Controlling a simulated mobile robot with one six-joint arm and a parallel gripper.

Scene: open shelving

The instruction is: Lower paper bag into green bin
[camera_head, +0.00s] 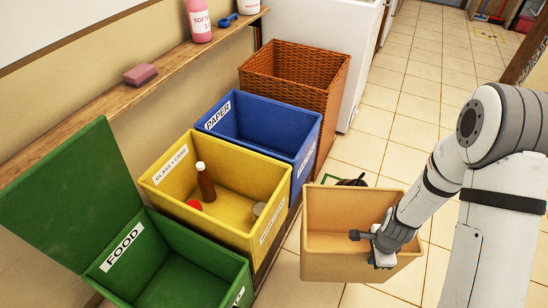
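I cannot tell how high the bag is above the floor. The green bin (205,257), labelled FOOD, stands at the lower left with its lid (75,205) swung open. The part of it that I see inside looks empty. The bag is to the right of the green bin and apart from it.
A yellow bin (222,232) with a bottle and other items stands between the green bin and a blue PAPER bin (265,140). A wicker basket (295,70) is behind. A dark object with green (352,182) lies beyond the bag.

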